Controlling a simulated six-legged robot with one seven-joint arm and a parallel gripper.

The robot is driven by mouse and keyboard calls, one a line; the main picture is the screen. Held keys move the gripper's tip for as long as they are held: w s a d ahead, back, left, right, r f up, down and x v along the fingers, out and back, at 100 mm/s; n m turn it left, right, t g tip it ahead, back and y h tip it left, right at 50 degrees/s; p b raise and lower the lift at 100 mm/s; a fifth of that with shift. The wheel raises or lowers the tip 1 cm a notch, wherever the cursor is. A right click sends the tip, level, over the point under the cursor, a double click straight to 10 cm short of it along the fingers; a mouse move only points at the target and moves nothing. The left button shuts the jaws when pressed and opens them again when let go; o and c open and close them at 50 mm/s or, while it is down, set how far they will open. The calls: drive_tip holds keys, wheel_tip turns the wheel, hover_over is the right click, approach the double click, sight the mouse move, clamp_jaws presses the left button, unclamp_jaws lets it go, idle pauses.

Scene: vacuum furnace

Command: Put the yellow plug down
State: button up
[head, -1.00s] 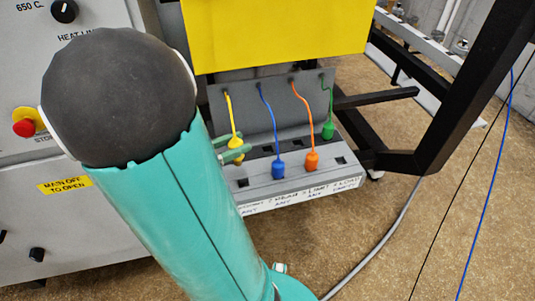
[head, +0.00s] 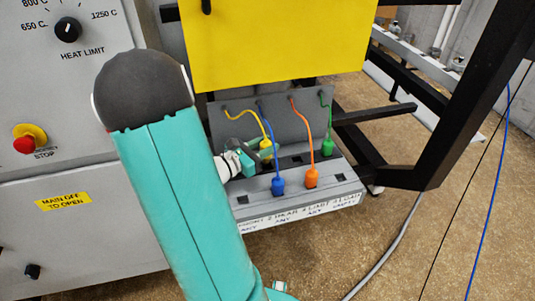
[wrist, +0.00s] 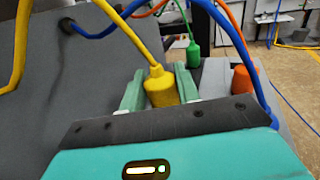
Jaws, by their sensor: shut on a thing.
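The yellow plug (head: 266,150) hangs on its yellow cable behind and slightly left of the blue plug (head: 278,186). My gripper (wrist: 160,90) is shut on it, with one green finger on each side of the yellow plug's body (wrist: 162,92) in the wrist view. The plug's lower end is hidden by the gripper, so I cannot tell whether it touches the grey socket ledge (head: 255,188). A dark square opening (head: 242,200) shows at the ledge's left front.
The orange plug (head: 311,178) stands right of the blue one at the front. The green plug (head: 328,147) stands farther back at the right. Their cables rise to the sloped grey panel. A yellow sheet (head: 275,45) hangs above; a black frame post (head: 460,90) stands right.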

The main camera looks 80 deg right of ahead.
drive_tip(key=shift+s+d+f, duration=0.15)
drive_tip(key=shift+d+f, duration=0.2)
drive_tip(key=shift+f, duration=0.2)
drive_tip(key=shift+d+f, duration=0.1)
drive_tip(key=shift+f, duration=1.45)
drive_tip(key=shift+f, duration=0.3)
drive_tip(key=o, duration=1)
drive_tip(key=shift+c, duration=0.2)
drive_tip(key=shift+r, duration=0.1)
drive_tip(key=shift+r, duration=0.3)
drive_tip(key=v, duration=1.2)
drive_tip(key=shift+f, duration=0.1)
